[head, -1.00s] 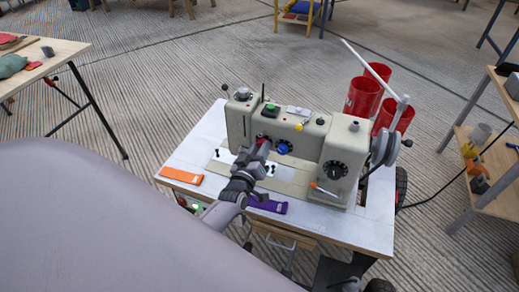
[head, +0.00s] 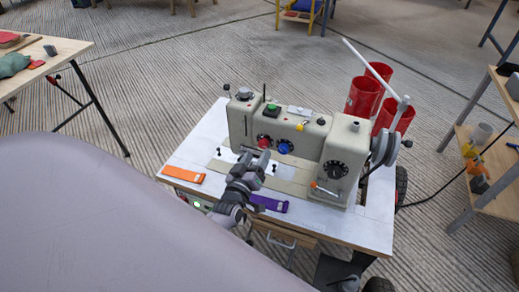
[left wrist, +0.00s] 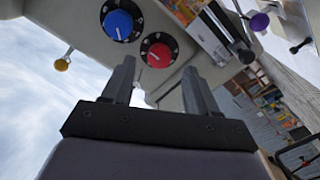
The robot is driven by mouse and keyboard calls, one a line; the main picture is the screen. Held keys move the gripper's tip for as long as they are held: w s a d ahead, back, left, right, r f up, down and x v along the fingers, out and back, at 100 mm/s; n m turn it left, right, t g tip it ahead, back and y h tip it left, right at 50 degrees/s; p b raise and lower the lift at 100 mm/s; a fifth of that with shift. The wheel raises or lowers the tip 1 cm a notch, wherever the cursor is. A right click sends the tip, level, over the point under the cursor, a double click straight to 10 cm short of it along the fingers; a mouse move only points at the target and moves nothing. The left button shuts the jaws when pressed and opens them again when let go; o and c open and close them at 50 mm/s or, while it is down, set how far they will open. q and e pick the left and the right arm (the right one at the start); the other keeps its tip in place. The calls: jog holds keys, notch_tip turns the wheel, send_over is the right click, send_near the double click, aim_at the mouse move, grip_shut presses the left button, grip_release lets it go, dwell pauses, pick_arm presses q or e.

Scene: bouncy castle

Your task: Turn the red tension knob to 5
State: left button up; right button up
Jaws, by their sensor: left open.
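The red tension knob (head: 264,141) is on the front of the beige sewing machine (head: 335,150), left of a blue knob (head: 284,148). In the left wrist view the red knob (left wrist: 159,50) shows a dark dial with white marks, beside the blue knob (left wrist: 121,20). Its setting is too small to read. My left gripper (head: 254,158) is open and empty in front of and just below the red knob. In the left wrist view the knob appears between and beyond the open fingers (left wrist: 158,68), apart from them. My right gripper is not in view.
The machine stands on a white-topped table (head: 349,232) with an orange strip (head: 184,174) and a purple strip (head: 270,203). Red cylinders (head: 364,97) stand behind it. A yellow knob (left wrist: 62,64) sticks out near the dials. A shelf (head: 490,180) is at right.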

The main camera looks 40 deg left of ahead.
pick_arm(q)
jog(key=v, duration=0.3)
jog(key=shift+s, duration=0.1)
jog(key=shift+d, duration=0.1)
dwell(0.4)
jog(key=s+d+m+g+h, duration=0.7)
jog(key=s+d+m, duration=0.5)
jog(key=s, duration=0.5)
notch_tip(320, 180, up, 10)
jog(key=s+p, duration=0.2)
jog(key=p, duration=1.1)
jog(key=shift+n+p, duration=0.4)
jog(key=shift+d, duration=0.15)
